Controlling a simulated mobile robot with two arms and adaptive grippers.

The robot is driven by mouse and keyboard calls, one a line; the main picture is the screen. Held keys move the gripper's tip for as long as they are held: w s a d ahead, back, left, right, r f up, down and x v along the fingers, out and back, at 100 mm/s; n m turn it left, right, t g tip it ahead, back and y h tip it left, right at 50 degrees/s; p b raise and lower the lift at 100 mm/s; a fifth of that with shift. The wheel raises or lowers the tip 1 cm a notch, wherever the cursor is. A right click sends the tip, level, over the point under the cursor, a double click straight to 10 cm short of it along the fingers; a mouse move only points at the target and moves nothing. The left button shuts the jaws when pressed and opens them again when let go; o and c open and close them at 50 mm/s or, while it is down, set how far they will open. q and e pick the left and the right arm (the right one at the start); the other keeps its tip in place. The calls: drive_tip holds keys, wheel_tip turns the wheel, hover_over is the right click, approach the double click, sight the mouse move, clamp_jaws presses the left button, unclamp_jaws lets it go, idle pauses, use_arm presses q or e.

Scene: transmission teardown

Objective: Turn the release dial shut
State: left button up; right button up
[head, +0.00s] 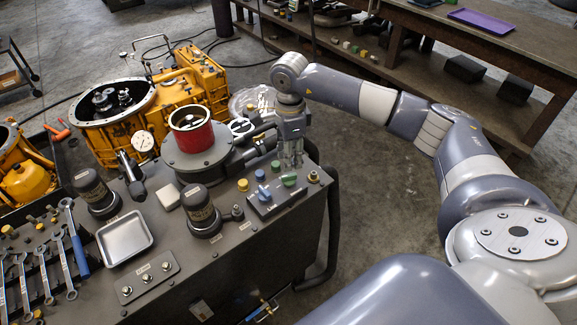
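A small control block (277,199) sits near the right edge of the dark machine top. It carries a green knob (289,180) and a blue knob (263,193), with a yellow knob (243,185) and other small knobs close by. The labels are too small to read, so I cannot tell which is the release dial. My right gripper (291,163) points down just above and behind the green knob. Its fingers look close together; whether they are open or touch the knob is unclear. My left gripper is not in view.
A red-rimmed cylinder (190,121) and a dark capped canister (200,213) stand left of the block. A metal tray (125,236) and several wrenches lie further left. A yellow gearbox housing (180,90) is behind. Floor is open right of the machine top.

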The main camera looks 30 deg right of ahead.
sight(289, 175)
drive_tip(key=f, duration=0.1)
drive_tip(key=f+p, duration=0.1)
drive_tip(key=f, duration=0.3)
drive_tip(key=shift+w, duration=0.25)
drive_tip(key=shift+f+p, duration=0.35)
drive_tip(key=shift+f, duration=0.8)
clamp_jaws()
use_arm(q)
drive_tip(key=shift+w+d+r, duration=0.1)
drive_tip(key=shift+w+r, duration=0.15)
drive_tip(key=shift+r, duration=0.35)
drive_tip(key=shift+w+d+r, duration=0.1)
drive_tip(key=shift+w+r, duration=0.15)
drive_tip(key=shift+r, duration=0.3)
